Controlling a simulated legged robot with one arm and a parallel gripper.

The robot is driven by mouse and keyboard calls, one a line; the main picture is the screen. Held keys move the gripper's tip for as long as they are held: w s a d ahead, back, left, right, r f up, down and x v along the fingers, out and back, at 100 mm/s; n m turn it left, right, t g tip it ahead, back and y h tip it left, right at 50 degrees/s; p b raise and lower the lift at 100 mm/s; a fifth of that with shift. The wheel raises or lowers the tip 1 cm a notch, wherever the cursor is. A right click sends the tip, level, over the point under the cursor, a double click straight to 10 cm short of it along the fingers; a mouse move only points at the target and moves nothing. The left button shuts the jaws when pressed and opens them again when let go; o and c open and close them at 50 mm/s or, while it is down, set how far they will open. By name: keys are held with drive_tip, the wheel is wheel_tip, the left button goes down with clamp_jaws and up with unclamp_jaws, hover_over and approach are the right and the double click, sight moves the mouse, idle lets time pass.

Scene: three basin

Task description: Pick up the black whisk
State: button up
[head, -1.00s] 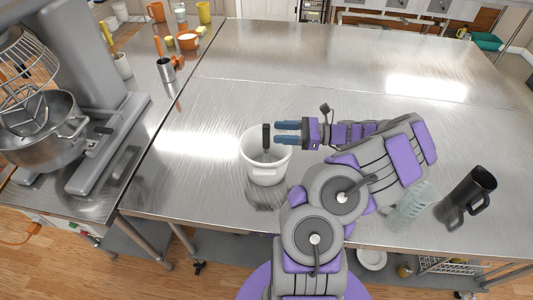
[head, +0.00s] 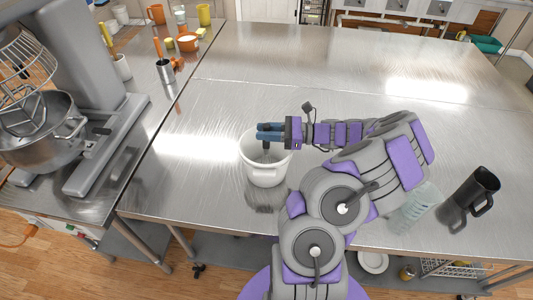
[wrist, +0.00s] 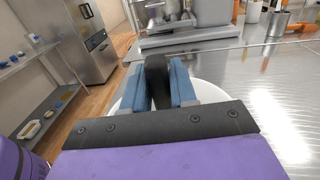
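The black whisk stands in a white pot (head: 266,176) on the steel table; its dark handle (head: 266,146) shows just below my fingers in the head view. My gripper (head: 270,132) reaches in from the right above the pot, with its two blue fingers on either side of the handle's upper part. In the wrist view the black handle (wrist: 157,80) stands between the fingertips (wrist: 158,72), with narrow space beside it; firm contact is not clear. The whisk's lower part is hidden inside the pot.
A stand mixer (head: 80,90) is on the left counter. A clear pitcher (head: 412,206) and a black pitcher (head: 470,198) stand at the table's right front. Cups and a bowl (head: 187,42) are at the back left. The table behind the pot is clear.

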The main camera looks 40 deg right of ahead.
clamp_jaws()
wheel_tip(320, 180, up, 10)
drive_tip(key=p, duration=0.2)
drive_tip(key=shift+p, duration=0.3)
drive_tip(key=shift+c, duration=0.3)
unclamp_jaws()
clamp_jaws()
